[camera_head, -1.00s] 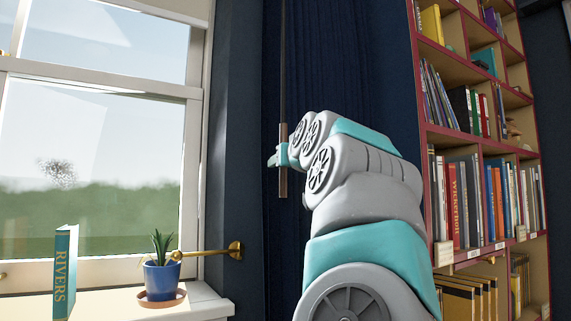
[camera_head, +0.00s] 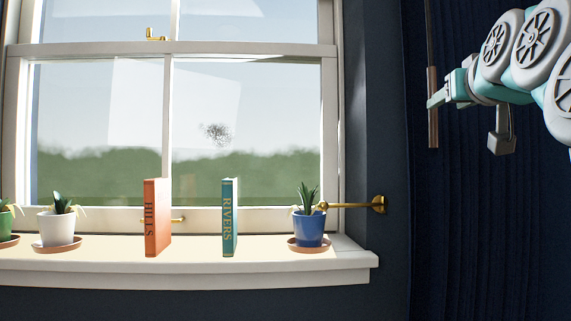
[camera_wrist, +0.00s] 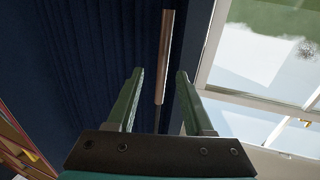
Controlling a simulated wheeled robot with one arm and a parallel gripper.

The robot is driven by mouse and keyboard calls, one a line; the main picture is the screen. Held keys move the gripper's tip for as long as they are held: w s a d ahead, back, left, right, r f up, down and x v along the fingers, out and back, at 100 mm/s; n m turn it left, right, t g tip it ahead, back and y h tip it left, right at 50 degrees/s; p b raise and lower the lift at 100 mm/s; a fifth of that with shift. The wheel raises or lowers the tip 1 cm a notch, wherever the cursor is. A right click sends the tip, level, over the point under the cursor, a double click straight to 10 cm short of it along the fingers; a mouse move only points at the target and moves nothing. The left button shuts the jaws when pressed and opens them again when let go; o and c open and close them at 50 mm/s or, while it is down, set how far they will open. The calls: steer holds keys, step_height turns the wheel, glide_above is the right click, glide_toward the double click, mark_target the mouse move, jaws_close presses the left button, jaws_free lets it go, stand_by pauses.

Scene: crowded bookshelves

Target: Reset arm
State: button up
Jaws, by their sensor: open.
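My gripper (camera_head: 437,101) is at the upper right of the head view, raised in front of the dark blue curtain (camera_head: 465,220). In the wrist view my gripper (camera_wrist: 160,75) has its two green fingers spread apart with nothing held between them. A thin curtain rod with a wooden handle (camera_wrist: 166,50) shows beyond and between the fingertips. In the head view the handle (camera_head: 433,110) appears right by the fingertips; I cannot tell whether they touch.
On the white windowsill (camera_head: 190,270) stand an orange book HILLS (camera_head: 157,218), a teal book RIVERS (camera_head: 230,217), a blue pot plant (camera_head: 309,228) and a white pot plant (camera_head: 58,228). A brass hook (camera_head: 378,204) sticks out by the window. The sill has gaps between items.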

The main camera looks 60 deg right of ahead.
steer(key=w+a+f+n+t+y, duration=0.1)
steer(key=w+a+f+n+y, duration=0.3)
steer(key=w, duration=0.6)
steer(key=w+a+f+n+t+y, duration=0.15)
steer(key=w+a+f, duration=0.35)
steer(key=w, duration=0.5)
steer(key=w+a+f+n+t+y, duration=0.1)
steer(key=w+a+f+n+y, duration=0.15)
steer(key=w+f, duration=0.55)
steer(key=w+a+f+n+g+y, duration=0.2)
steer(key=w+a+f+y, duration=0.2)
steer(key=w+a+f, duration=0.6)
steer(key=s+a+f+n+g+y, duration=0.2)
steer(key=a+f+g+y, duration=0.15)
steer(key=a+f, duration=1.3)
steer(key=s+a+f+g, duration=0.3)
steer(key=s+a+f, duration=0.1)
steer(key=s+f, duration=0.4)
steer(key=s+a+f+n+g+y, duration=0.1)
steer(key=s+a+f+g, duration=0.2)
steer(key=s+f, duration=0.6)
step_height(320, 180, down, 3)
steer(key=shift+a+f+g, duration=0.1)
steer(key=shift+a+g, duration=0.3)
steer(key=shift+a, duration=0.1)
